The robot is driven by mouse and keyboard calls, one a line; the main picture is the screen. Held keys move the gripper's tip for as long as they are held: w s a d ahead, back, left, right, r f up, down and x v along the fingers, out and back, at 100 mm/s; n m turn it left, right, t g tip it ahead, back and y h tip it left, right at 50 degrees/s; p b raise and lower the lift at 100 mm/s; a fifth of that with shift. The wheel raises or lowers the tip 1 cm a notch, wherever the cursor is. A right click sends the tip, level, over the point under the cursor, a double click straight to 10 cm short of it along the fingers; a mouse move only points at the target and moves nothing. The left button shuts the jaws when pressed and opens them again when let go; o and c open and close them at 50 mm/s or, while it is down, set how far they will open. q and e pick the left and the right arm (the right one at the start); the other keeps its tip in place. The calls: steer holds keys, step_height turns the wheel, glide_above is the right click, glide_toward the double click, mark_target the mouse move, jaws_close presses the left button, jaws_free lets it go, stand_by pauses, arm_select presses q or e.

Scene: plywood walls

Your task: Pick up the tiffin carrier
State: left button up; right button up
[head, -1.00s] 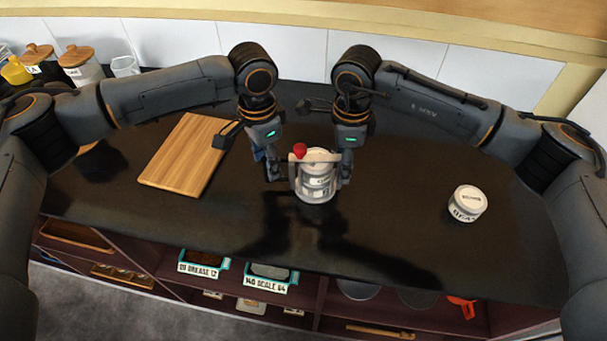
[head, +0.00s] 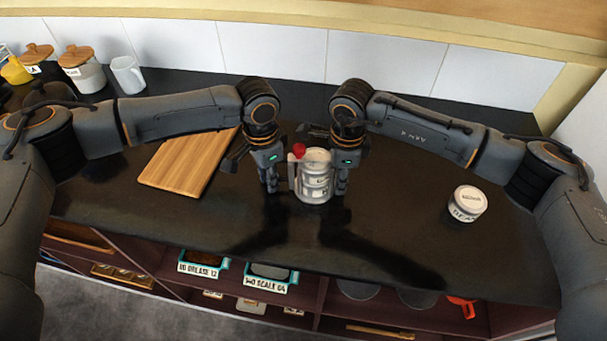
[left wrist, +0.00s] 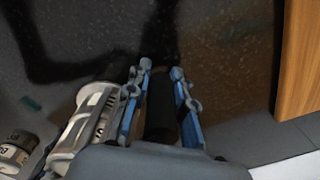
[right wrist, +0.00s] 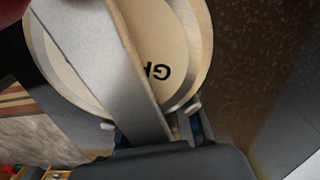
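The tiffin carrier (head: 317,187) stands upright on the dark counter, a stack of pale tins in a light frame with a red knob (head: 299,149) at its top left. My left gripper (head: 271,184) is low on its left, apart from it. In the left wrist view its blue fingers (left wrist: 160,75) are open, with the carrier (left wrist: 92,120) beside them. My right gripper (head: 342,186) is at the carrier's right side. In the right wrist view the carrier's lid (right wrist: 165,50) fills the top, and a frame strap runs down between the spread fingers (right wrist: 152,125); contact is hidden.
A wooden board (head: 185,168) lies left of the carrier. A white labelled jar (head: 467,203) stands at the right. A white mug (head: 128,74) and lidded canisters (head: 82,70) stand at the back left. Shelves with labelled bins (head: 268,275) are below the counter's front edge.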

arm_select(q)
jaws_close()
arm_select(e)
jaws_close()
arm_select(q)
steer(key=shift+r, duration=0.1)
arm_select(e)
steer(key=shift+a+r, duration=0.1)
